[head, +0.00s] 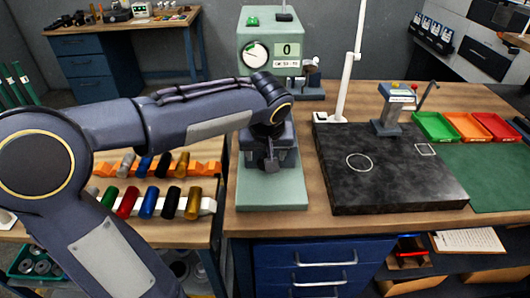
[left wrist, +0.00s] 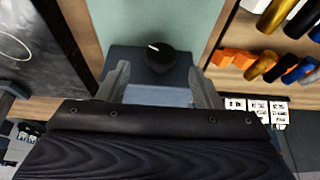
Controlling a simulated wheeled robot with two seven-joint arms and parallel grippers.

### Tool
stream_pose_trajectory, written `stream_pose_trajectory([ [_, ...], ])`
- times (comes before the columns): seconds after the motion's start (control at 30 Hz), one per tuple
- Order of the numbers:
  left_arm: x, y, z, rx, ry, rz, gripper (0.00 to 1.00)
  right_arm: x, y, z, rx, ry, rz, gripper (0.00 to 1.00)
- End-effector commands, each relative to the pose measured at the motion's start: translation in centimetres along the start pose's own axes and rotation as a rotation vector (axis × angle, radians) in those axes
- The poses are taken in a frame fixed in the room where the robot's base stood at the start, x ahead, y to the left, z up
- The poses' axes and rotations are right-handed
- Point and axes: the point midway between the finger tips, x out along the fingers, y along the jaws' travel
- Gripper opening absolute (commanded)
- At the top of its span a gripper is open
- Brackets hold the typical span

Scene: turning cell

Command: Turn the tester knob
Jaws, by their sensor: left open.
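My left gripper (head: 270,163) is over this base plate, pointing down. In the left wrist view the black knob (left wrist: 160,57) with a white mark sits on a dark block (left wrist: 125,57). The open fingers of my left gripper (left wrist: 159,80) are on either side of the knob's line, apart from it. The knob is hidden behind my gripper in the head view. My right gripper is not in view.
A black stone plate (head: 395,180) lies right of the tester, with a white post (head: 349,75) behind it. Green (head: 435,127) and red trays stand further right. Racks of coloured cylinders (head: 150,200) are at left. Blue drawers (head: 320,268) are below the bench.

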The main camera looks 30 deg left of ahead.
Motion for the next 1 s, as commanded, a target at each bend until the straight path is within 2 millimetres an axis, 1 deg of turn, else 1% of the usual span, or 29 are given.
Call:
stream_pose_trajectory([
  [0.03, 1.0, -0.1, 0.1, 0.001, -0.005, -0.004, 0.59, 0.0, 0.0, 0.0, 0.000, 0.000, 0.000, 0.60],
  [0.1, 2.2, -0.1, 0.1, 0.001, -0.005, -0.004, 0.59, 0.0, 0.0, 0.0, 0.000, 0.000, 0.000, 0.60],
  [0.2, 3.7, -0.1, 0.1, 0.001, -0.005, -0.003, 0.59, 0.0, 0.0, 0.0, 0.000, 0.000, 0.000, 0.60],
  [0.3, 4.8, -0.1, 0.0, 0.001, -0.003, -0.004, 0.59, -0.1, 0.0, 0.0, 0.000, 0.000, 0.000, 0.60],
  [0.47, 5.6, -0.1, 0.0, 0.000, -0.001, -0.002, 0.59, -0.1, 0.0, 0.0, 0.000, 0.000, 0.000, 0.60],
  [0.67, 5.6, 0.0, 0.0, 0.000, -0.001, -0.002, 0.59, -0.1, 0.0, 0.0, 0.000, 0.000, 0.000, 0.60],
  [0.7, 5.6, 0.0, 0.0, 0.000, -0.001, -0.002, 0.58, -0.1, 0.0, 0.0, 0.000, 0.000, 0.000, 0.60],
  [1.0, 5.6, 0.0, 0.0, 0.001, -0.001, -0.002, 0.19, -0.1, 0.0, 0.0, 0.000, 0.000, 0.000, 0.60],
])
